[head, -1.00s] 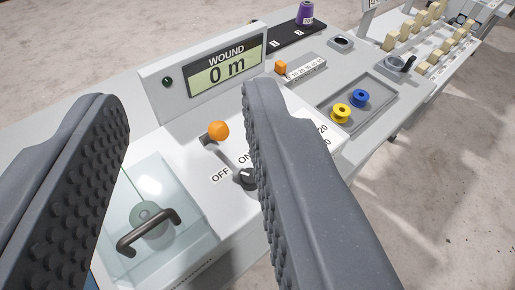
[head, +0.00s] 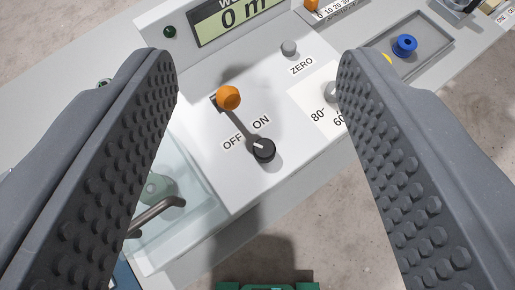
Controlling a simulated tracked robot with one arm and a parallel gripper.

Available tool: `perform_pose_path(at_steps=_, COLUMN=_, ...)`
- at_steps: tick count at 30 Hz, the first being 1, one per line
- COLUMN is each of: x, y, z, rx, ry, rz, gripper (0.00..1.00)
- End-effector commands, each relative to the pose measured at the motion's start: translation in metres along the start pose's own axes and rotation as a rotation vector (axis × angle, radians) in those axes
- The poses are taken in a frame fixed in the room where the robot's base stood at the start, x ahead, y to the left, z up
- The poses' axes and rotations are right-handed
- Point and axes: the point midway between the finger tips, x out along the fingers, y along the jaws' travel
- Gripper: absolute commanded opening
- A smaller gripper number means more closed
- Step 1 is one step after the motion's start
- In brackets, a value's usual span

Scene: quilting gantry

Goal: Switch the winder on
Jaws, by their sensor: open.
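An orange ball (head: 229,97) stands above the knob by a dark slot. A dark strip runs from the ball toward the knob; I cannot tell whether it is a bar or a shadow. My gripper (head: 255,60) is open and empty. Its two fingers frame the panel, with the knob and ball in the gap between them, apparently untouched.
The display (head: 238,18) and a green lamp (head: 169,31) are at the top. A grey ZERO button (head: 289,47) is right of the ball. A tray (head: 440,45) with a blue spool (head: 404,45) is at upper right.

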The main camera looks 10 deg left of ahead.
Motion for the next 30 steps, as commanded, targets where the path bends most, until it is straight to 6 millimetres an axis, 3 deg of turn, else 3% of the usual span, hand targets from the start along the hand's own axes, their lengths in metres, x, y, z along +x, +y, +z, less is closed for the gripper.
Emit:
perform_pose_path(at_steps=2, x=0.013, y=0.0, z=-0.013, rx=0.011, ry=-0.068, rz=-0.004, gripper=0.5)
perform_pose_path(at_steps=15, x=0.082, y=-0.003, z=-0.006, rx=0.06, ry=-0.433, rz=0.004, gripper=0.5)
perform_pose_path(at_steps=22, x=0.104, y=-0.004, z=0.009, rx=0.081, ry=-0.627, rz=0.024, gripper=0.5)
perform_pose_path(at_steps=30, x=0.116, y=-0.003, z=0.028, rx=0.103, ry=-0.848, rz=0.06, gripper=0.5)
